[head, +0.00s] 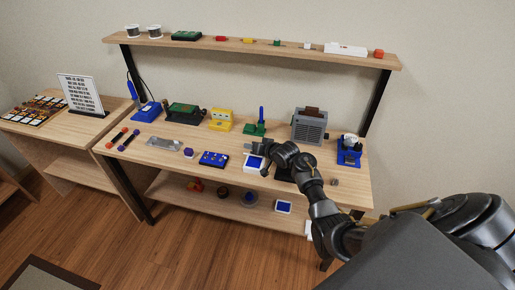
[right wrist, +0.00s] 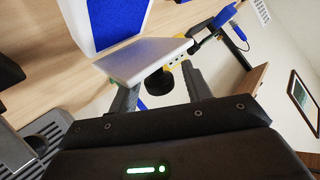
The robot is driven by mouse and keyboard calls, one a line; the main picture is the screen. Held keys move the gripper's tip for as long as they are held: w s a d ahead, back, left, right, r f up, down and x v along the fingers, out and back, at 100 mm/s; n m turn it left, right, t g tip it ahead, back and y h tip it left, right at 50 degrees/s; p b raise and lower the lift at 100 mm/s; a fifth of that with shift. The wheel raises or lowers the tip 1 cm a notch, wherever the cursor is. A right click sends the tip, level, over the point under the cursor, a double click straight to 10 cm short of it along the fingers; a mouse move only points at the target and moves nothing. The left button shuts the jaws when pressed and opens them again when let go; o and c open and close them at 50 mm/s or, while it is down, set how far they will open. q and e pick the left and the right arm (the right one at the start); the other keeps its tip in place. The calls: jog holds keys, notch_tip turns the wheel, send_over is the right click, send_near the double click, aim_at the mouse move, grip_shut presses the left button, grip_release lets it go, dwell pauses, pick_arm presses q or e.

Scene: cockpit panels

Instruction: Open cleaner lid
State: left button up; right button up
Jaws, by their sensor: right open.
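A small white box with a blue top (head: 254,163) sits near the front of the bench. It seems to be the white-edged blue item (right wrist: 112,18) at the top of the right wrist view. My right gripper (head: 262,147) is just behind this box in the head view. In the right wrist view, my right gripper (right wrist: 160,90) has its fingers apart. My left gripper is out of view.
A grey vented box (head: 309,126) stands right of the gripper, and a blue stand (head: 349,151) is further right. A green stand (head: 256,128) is behind it. A blue panel (head: 214,159) lies left of the white box. A shelf (head: 255,44) runs above.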

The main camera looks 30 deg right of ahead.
jog(key=v, duration=1)
jog(key=shift+s+r, duration=0.25)
